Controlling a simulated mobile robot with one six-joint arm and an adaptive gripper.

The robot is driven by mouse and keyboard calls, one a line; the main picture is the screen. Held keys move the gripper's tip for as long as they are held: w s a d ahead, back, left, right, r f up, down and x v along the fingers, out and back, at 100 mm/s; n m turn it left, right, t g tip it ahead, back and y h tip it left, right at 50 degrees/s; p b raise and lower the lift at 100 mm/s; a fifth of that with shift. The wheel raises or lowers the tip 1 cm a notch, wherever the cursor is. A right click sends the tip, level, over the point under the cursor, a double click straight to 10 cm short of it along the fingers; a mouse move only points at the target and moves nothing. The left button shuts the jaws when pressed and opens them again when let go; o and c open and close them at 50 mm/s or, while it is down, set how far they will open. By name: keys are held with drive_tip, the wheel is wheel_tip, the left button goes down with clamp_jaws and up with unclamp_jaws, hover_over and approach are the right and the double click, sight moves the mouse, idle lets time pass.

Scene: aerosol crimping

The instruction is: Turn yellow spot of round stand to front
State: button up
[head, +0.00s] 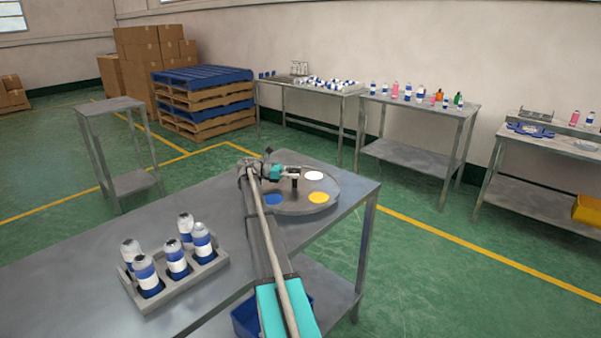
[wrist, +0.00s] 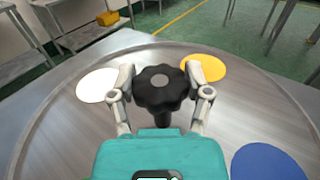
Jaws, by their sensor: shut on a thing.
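The round stand (head: 304,205) is a grey metal disc near the end of the metal table. It carries a yellow spot (head: 319,197) at its right, a white spot (head: 312,175) at the back right and a blue spot (head: 274,200) at the front left. In the wrist view the yellow spot (wrist: 204,67) is beyond the knob to the right, the white spot (wrist: 97,85) left and the blue spot (wrist: 268,163) near right. A black lobed knob (wrist: 160,88) rises from the disc. My gripper (wrist: 163,92) is shut on the knob, one finger on each side.
A grey tray (head: 187,288) with several blue-and-white cans stands on the table (head: 92,240) at the front left. A blue bin (head: 245,317) is below the table. Side tables with bottles (head: 407,91) stand along the wall. The table's left part is clear.

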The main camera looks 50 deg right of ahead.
drive_tip(key=shift+w+a, duration=0.2)
idle(0.6)
drive_tip(key=o, duration=1.3)
drive_tip(key=shift+w+f, duration=0.15)
drive_tip(key=shift+w, duration=0.05)
drive_tip(key=shift+o, duration=0.3)
drive_tip(key=shift+s, duration=0.15)
drive_tip(key=shift+y, duration=0.3)
drive_tip(key=shift+s+d, duration=0.1)
drive_tip(key=shift+r, duration=0.2)
